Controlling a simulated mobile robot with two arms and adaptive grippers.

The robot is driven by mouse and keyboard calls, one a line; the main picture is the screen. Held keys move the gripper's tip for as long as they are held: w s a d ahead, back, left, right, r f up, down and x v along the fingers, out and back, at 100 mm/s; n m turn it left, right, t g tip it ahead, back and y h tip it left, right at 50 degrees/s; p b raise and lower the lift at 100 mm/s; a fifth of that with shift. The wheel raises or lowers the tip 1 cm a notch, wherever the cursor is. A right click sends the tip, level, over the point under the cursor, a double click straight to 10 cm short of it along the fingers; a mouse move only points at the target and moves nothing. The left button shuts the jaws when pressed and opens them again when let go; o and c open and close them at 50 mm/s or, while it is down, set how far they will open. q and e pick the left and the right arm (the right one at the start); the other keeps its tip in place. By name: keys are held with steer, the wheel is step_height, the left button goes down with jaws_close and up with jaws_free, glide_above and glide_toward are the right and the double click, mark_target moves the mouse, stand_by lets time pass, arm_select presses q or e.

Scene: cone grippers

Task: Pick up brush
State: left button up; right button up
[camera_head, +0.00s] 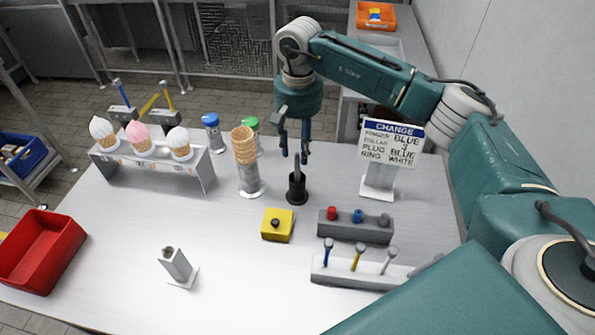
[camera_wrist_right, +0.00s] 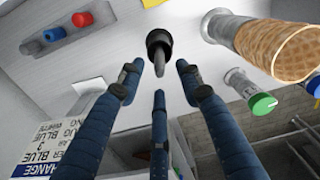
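The brush (camera_head: 297,171) stands upright in a black round holder (camera_head: 297,190) near the middle of the table. Only its grey upper end shows; the lower part is hidden in the holder. My right gripper (camera_head: 295,156) points down just above the brush, its dark blue fingers spread and empty. In the right wrist view the brush's grey end (camera_wrist_right: 152,77) lies between the spread fingertips (camera_wrist_right: 158,72), with the holder (camera_wrist_right: 159,42) beyond. I cannot tell whether any finger touches it. My left gripper is not in view.
A stack of cones (camera_head: 244,146) stands close left of the holder. A yellow block (camera_head: 278,231) and a grey block with coloured plugs (camera_head: 354,233) are in front. A sign (camera_head: 392,143) stands right.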

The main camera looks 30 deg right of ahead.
mark_target(297, 165)
steer(key=shift+f, duration=0.7)
step_height(297, 165, down, 4)
steer(key=p, duration=0.2)
steer(key=shift+s+a+f+p, duration=0.1)
steer(key=shift+s+f+p, duration=0.1)
steer(key=shift+p, duration=0.15)
steer(key=shift+w+f, duration=0.1)
steer(key=shift+f, duration=0.05)
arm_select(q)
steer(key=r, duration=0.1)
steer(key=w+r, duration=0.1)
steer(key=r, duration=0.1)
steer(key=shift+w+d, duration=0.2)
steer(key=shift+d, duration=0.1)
arm_select(e)
steer(key=shift+f, duration=0.1)
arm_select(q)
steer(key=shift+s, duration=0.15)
arm_select(e)
jaws_close()
